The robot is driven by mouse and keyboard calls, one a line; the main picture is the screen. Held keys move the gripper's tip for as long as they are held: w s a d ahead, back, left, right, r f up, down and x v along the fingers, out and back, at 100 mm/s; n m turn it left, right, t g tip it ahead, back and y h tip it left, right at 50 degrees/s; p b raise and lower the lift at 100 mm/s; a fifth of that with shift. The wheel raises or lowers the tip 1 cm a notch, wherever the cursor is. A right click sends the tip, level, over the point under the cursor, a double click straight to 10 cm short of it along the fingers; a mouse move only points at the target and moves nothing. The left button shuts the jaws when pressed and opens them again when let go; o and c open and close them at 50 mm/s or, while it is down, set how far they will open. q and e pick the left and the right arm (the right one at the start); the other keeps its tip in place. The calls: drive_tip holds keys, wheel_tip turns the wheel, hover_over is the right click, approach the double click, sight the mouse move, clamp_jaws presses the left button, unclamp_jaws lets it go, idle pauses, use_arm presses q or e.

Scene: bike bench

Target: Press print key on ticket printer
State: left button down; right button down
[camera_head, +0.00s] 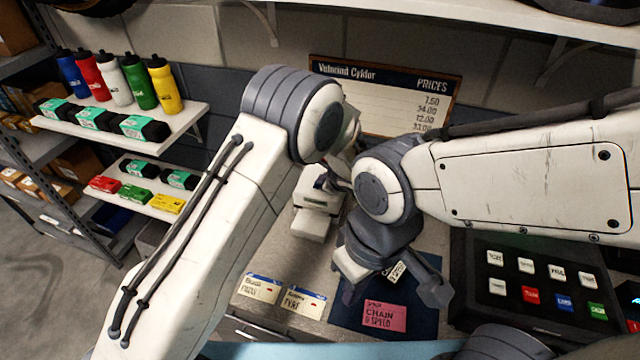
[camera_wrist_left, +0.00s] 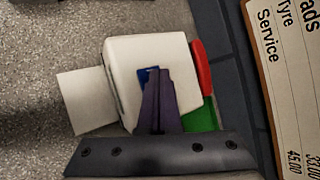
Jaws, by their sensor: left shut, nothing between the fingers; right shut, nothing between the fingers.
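The ticket printer (camera_head: 316,196) is a small white box on the bench in the head view, partly hidden by my arms. In the left wrist view the printer (camera_wrist_left: 135,45) has a white paper slip (camera_wrist_left: 86,100) on its left side. A blue key (camera_wrist_left: 143,76) shows on its top, partly covered by my fingers. A red part (camera_wrist_left: 202,68) and a green part (camera_wrist_left: 201,117) show at its right edge. My left gripper (camera_wrist_left: 157,73) is shut and empty, its tips over the blue key; contact cannot be told. My right gripper (camera_head: 395,275) is shut and empty above the blue mat.
A pink chain card (camera_head: 385,317) lies on the blue mat (camera_head: 345,314), with two cards (camera_head: 303,300) to its left. A black key panel (camera_head: 475,275) stands at right. A price board (camera_head: 385,85) is behind. Shelves with bottles (camera_head: 115,80) stand at left.

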idle(0.3)
use_arm(q)
drive_tip(key=shift+r, duration=0.55)
wheel_tip(320, 180, up, 6)
drive_tip(key=p, duration=0.3)
idle(0.9)
drive_tip(key=s+a+n+g+h+b, duration=0.1)
drive_tip(key=s+n, duration=0.4)
drive_tip(key=s, duration=0.8)
drive_tip(key=s+a+r+n+g+h+b, duration=0.1)
drive_tip(key=s+n+g+b, duration=0.3)
drive_tip(key=s, duration=0.9)
drive_tip(key=s+a+r+n+g+h+b, duration=0.1)
drive_tip(key=s+n, duration=0.5)
drive_tip(key=s, duration=0.7)
drive_tip(key=a+g+h+b, duration=0.1)
drive_tip(key=a+g+b, duration=0.1)
drive_tip(key=b, duration=0.1)
drive_tip(key=shift+a+r+h, duration=0.25)
drive_tip(key=shift+a+h, duration=0.05)
drive_tip(key=shift+h, duration=0.1)
